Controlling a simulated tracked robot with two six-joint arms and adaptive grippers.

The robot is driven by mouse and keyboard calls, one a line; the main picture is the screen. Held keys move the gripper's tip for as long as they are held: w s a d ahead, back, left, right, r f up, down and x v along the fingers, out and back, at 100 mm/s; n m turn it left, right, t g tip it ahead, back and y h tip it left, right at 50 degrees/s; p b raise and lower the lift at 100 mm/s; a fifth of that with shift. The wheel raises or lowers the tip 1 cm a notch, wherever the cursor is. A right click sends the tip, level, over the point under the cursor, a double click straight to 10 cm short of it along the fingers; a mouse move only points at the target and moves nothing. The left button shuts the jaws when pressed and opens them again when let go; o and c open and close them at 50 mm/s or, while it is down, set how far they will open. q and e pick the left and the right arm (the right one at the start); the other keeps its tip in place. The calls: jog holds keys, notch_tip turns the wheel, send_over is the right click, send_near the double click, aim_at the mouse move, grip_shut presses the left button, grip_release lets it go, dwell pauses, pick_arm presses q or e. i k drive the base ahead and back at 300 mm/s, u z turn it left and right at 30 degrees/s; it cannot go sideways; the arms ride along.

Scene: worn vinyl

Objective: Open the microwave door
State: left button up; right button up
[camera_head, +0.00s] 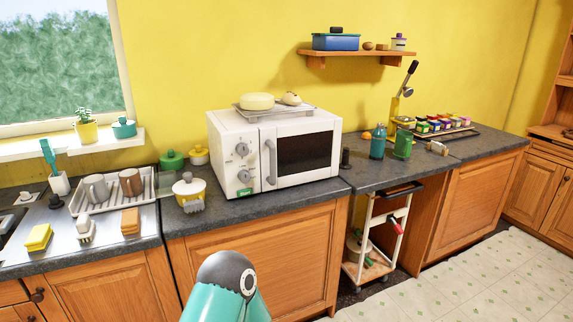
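The white microwave (311,182) stands on the dark counter in the middle of the view. Its door, with a dark window (303,154), looks shut. A grey upright handle (271,162) is at the left edge of the door. Two round knobs (242,149) sit on the control panel left of the handle. A teal link of one of my arms with a dark grey joint rises at the bottom, in front of the cabinets and below the microwave. Neither of my grippers shows.
A wheeled cart (378,240) is under the counter. The counter's front edge lies before the microwave.

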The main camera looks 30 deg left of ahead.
aim_at(295, 153)
jog(key=z, duration=0.05)
jog(key=i, duration=1.65)
jog(key=u, duration=0.8)
jog(key=k, duration=0.65)
jog(key=u, duration=0.25)
jog(key=i, duration=0.7)
jog(key=z, duration=0.15)
